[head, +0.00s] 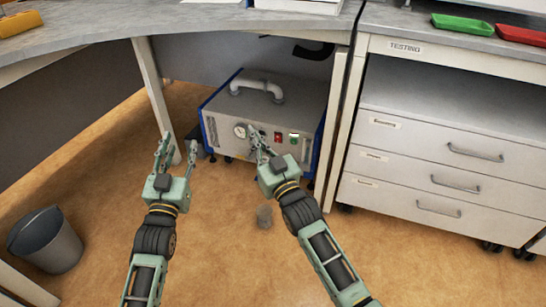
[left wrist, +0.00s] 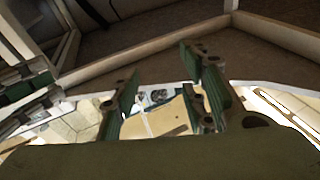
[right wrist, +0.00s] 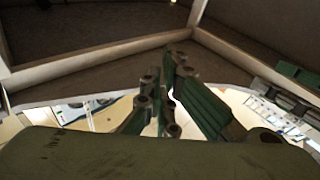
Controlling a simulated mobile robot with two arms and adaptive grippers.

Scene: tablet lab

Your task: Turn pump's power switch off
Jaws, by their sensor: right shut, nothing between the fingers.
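The pump (head: 290,95) is a grey box with blue edges and a pale handle on top, standing on the floor under the table. Its front panel has a round gauge (head: 240,131), a red switch (head: 278,136) and a small green-and-white part (head: 294,138). My right gripper (head: 255,140) is shut and empty, in front of the panel between gauge and red switch; I cannot tell whether it touches. It also shows in the right wrist view (right wrist: 165,90). My left gripper (head: 177,145) is open and empty, left of the pump, and shows in the left wrist view (left wrist: 160,90).
A table leg (head: 152,95) stands left of the pump. A white drawer cabinet (head: 425,175) stands to the right. A grey bin (head: 45,240) is at lower left, and a small grey cup-like object (head: 264,215) is on the floor between my arms. The tabletop (head: 190,18) overhangs the pump.

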